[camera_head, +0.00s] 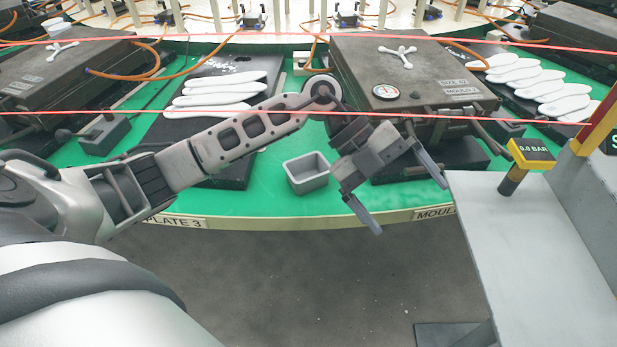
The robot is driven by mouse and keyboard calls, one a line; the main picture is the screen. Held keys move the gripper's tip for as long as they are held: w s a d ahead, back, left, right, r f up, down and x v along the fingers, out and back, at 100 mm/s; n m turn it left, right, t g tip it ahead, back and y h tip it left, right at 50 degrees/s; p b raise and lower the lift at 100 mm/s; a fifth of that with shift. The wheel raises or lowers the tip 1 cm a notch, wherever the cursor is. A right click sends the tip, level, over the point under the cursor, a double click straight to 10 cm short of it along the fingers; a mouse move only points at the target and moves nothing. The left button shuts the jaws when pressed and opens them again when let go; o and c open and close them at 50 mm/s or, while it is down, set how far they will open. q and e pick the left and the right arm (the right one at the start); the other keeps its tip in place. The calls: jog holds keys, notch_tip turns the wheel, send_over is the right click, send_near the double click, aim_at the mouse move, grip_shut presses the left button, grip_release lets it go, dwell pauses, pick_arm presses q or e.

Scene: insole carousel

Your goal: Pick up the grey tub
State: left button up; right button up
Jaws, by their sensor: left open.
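The grey tub (307,174) is a small open-topped box standing upright on the green carousel top, near its front edge. It looks empty. My left gripper (407,205) is to the right of the tub, with its fingers spread apart and nothing between them. The fingers point down and to the right, out over the carousel edge, and do not touch the tub. My left arm passes above and behind the tub. My right gripper does not show.
A dark mould (405,75) with a gauge stands behind the gripper. White insoles (215,92) lie on a black plate at left, more (540,85) at right. Two red lines cross the view.

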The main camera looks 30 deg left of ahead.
pick_arm(q)
jog(key=w+a+n+y, duration=0.1)
jog(key=w+a+y, duration=0.1)
jog(key=a+y, duration=0.15)
jog(key=w+a+r+n+t+y, duration=0.1)
jog(key=a+y, duration=0.1)
jog(key=a, duration=0.3)
jog(key=w+a+n+y, duration=0.1)
jog(key=w+a+y, duration=0.1)
jog(key=a, duration=0.3)
jog(key=n+y, duration=0.3)
jog(key=y, duration=0.1)
send_over(307, 168)
jog(key=s+d, duration=0.2)
jog(key=s, duration=0.1)
notch_tip(307, 168, down, 6)
jog(key=shift+w+a+f, duration=0.1)
jog(key=shift+w+f, duration=0.05)
jog(key=shift+f, duration=1.5)
jog(key=shift+w+a+f, duration=0.1)
jog(key=shift+f, duration=1.55)
jog(key=c, duration=1)
